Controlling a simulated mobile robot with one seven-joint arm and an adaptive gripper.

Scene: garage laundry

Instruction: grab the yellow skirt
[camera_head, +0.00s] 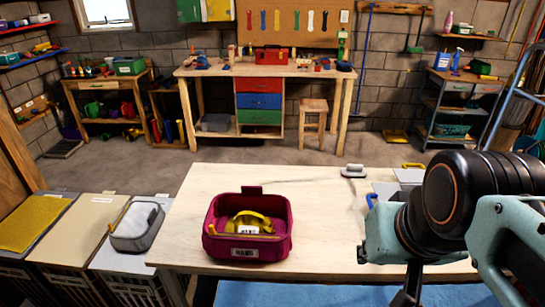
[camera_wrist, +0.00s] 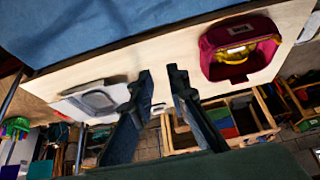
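No garment is clearly recognisable as a skirt. A yellow item (camera_head: 248,222) with a white label lies inside a magenta bin (camera_head: 218,244) on the wooden table; it also shows in the wrist view (camera_wrist: 238,54). A flat yellow piece (camera_head: 35,222) covers the top of the leftmost hamper. I cannot tell whether either is the skirt. My gripper's two dark fingers (camera_wrist: 162,72) are apart with nothing between them. In the head view my arm is at the right, above the table's right side, and the fingertips are not clearly visible. My gripper is well to the right of the bin.
The wooden table (camera_head: 190,205) is mostly clear around the bin. A blue surface (camera_head: 300,294) lies at the near edge. A workbench (camera_head: 215,72) and stool (camera_head: 313,108) stand at the back.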

